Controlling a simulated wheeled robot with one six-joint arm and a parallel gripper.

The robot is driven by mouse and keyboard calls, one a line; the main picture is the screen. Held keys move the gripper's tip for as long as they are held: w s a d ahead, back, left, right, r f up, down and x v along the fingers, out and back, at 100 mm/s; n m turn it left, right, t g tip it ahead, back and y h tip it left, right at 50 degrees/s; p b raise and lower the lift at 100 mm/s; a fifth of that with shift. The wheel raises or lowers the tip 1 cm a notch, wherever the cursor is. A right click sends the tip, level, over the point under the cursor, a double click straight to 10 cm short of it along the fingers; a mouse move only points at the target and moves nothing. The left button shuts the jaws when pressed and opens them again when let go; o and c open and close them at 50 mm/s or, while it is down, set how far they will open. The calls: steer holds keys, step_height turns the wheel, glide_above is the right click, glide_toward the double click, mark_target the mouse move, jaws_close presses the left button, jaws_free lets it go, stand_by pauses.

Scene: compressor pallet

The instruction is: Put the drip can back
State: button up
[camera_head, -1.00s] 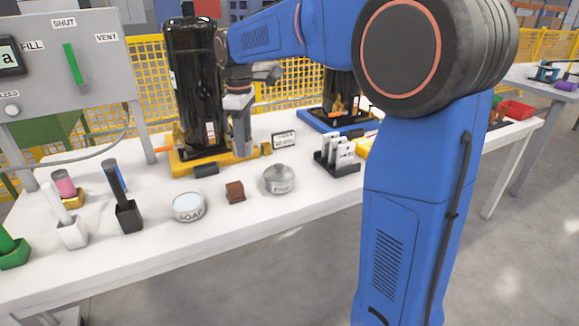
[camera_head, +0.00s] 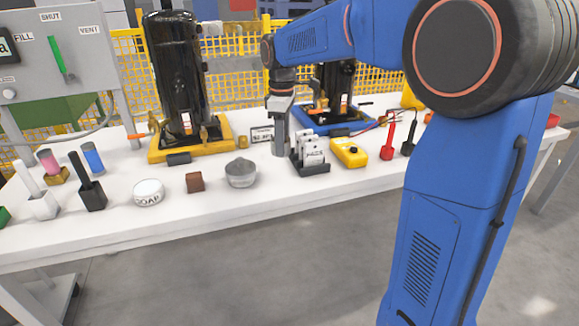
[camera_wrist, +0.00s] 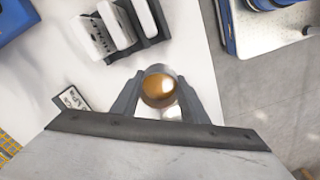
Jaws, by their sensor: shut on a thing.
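The drip can (camera_wrist: 160,88) is a small round metal can with amber liquid inside, seen from above in the wrist view. My gripper (camera_wrist: 158,100) is shut on it, one finger on each side. In the head view my gripper (camera_head: 280,138) points down over the white table, right of the black compressor tank (camera_head: 178,75) and its yellow base (camera_head: 158,155). It is just behind and left of the black card rack (camera_head: 312,167). In the head view I cannot clearly separate the can from the fingers, nor tell the can's height above the table.
A small sign (camera_head: 262,134) stands close left of my gripper. A grey round tin (camera_head: 241,173), brown block (camera_head: 195,182) and soap tin (camera_head: 148,193) line the front. A yellow meter (camera_head: 349,152) lies right of the rack. A blue-based compressor (camera_head: 315,120) stands behind.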

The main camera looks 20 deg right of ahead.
steer(key=shift+f, duration=3.55)
steer(key=shift+f, duration=0.1)
steer(key=o, duration=1.1)
steer(key=shift+o, duration=0.2)
